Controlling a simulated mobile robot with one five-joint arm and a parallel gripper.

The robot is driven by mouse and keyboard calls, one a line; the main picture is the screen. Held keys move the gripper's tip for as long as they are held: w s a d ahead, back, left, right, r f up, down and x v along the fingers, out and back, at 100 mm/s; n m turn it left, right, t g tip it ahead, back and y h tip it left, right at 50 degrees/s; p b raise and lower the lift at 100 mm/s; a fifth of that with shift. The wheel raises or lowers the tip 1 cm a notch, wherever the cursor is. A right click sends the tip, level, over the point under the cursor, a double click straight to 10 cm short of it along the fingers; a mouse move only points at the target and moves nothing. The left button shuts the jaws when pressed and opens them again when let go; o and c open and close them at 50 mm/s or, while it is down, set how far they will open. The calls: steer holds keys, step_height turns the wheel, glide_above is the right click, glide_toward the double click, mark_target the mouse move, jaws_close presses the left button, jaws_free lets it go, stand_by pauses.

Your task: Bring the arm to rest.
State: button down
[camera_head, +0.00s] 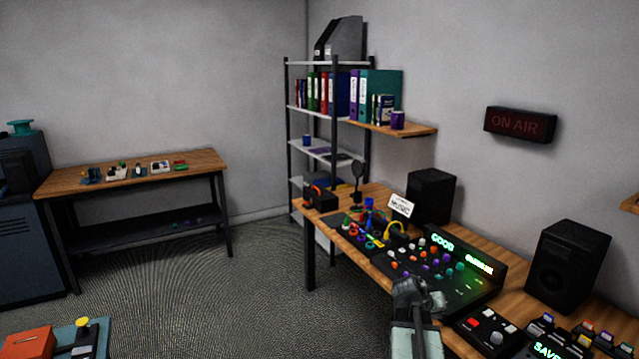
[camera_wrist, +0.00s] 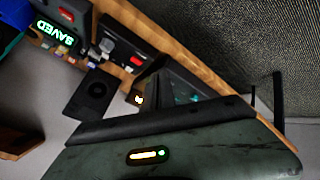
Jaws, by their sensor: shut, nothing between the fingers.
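My gripper (camera_head: 412,290) shows at the lower middle right of the head view, at the end of my pale grey-green arm. It is shut and empty. It is over or beside the front edge of the wooden desk (camera_head: 455,335), in front of the console (camera_head: 470,290) with green lit words; I cannot tell its height above the desk. In the wrist view a large grey-green part of mine with a small orange light fills the bottom. The fingertips are not clear there.
Colored cables and connectors (camera_head: 370,228) lie farther back on the desk. Two black speakers (camera_head: 430,195) (camera_head: 570,265) stand along the wall. Small button boxes (camera_head: 487,330) sit to the right. A shelf rack (camera_head: 325,120) and a side table (camera_head: 135,172) are behind. Open carpet lies left.

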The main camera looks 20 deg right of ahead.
steer(key=w+a+n+y+p, duration=0.1)
steer(key=w+a, duration=0.3)
steer(key=a, duration=0.6)
steer(key=w+a+n+t+y, duration=0.15)
steer(key=w+a, duration=0.25)
steer(key=a, duration=0.5)
steer(key=w+a+n+y+p, duration=0.1)
steer(key=w+a+n+y, duration=0.15)
steer(key=a, duration=0.75)
steer(key=s+a+f+n+g+y, duration=0.1)
steer(key=s+a, duration=0.2)
steer(key=a, duration=0.6)
steer(key=s+a+f+g+y, duration=0.2)
steer(key=s+a, duration=0.1)
steer(key=a, duration=0.7)
steer(key=shift+s+n+p, duration=0.35)
steer(key=shift+n+p, duration=0.05)
steer(key=shift+g, duration=0.25)
